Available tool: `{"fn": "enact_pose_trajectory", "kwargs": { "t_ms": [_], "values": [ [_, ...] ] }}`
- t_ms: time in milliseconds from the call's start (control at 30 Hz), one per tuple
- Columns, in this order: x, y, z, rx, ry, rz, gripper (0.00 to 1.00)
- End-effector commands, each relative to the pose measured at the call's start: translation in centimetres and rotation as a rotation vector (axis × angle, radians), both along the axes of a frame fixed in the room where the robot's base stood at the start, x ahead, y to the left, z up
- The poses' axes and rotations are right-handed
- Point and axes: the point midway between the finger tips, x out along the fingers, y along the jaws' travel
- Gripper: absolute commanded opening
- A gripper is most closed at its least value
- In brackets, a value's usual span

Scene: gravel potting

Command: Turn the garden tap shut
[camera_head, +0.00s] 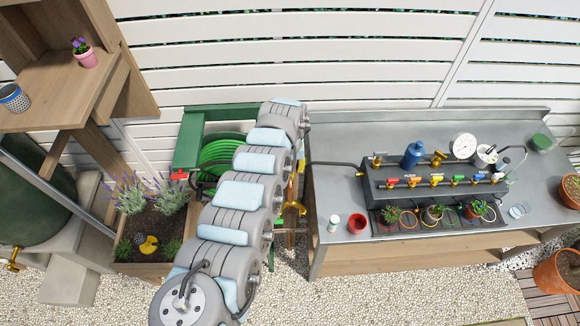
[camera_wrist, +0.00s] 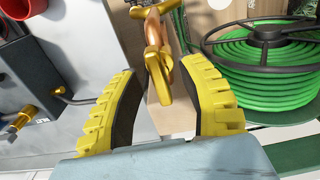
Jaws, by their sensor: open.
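A brass tap on a copper pipe (camera_wrist: 155,38) stands between the hose reel and the metal bench. In the head view the brass tap (camera_head: 293,208) shows just right of my arm, partly hidden by it. In the wrist view its brass handle (camera_wrist: 168,84) points toward me, between the fingers. My gripper (camera_wrist: 160,88) is open, with a yellow, dark-padded finger on each side of the handle. A gap shows on both sides, and I see no contact. In the head view my arm hides most of the gripper.
A green hose reel (camera_head: 222,152) is left of the tap; its coiled hose (camera_wrist: 262,62) is close to the right finger. The metal bench (camera_head: 334,182) is on the right, with a red pot (camera_head: 357,223) and a dark valve manifold (camera_head: 372,172). A planter (camera_head: 150,272) stands at left.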

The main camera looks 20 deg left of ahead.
Motion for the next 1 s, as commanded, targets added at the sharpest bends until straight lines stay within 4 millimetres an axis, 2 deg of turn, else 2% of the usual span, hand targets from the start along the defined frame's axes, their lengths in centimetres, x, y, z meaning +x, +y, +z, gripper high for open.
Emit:
{"fn": "enact_pose_trajectory", "kwargs": {
  "t_ms": [67, 167, 200, 233, 667, 1000],
  "values": [
    [0.00, -0.01, 0.00, 0.000, 0.000, 0.000, 0.40],
    [0.00, -0.01, 0.00, 0.000, 0.000, 0.000, 0.15],
    [0.01, -0.02, 0.00, 0.000, 0.000, 0.000, 0.04],
    [0.00, -0.01, 0.00, 0.000, 0.000, 0.000, 0.00],
    [-0.02, -0.02, -0.03, 0.000, 0.001, -0.013, 0.00],
    [0.01, -0.13, 0.01, 0.000, 0.000, -0.178, 0.00]
  ]
}}
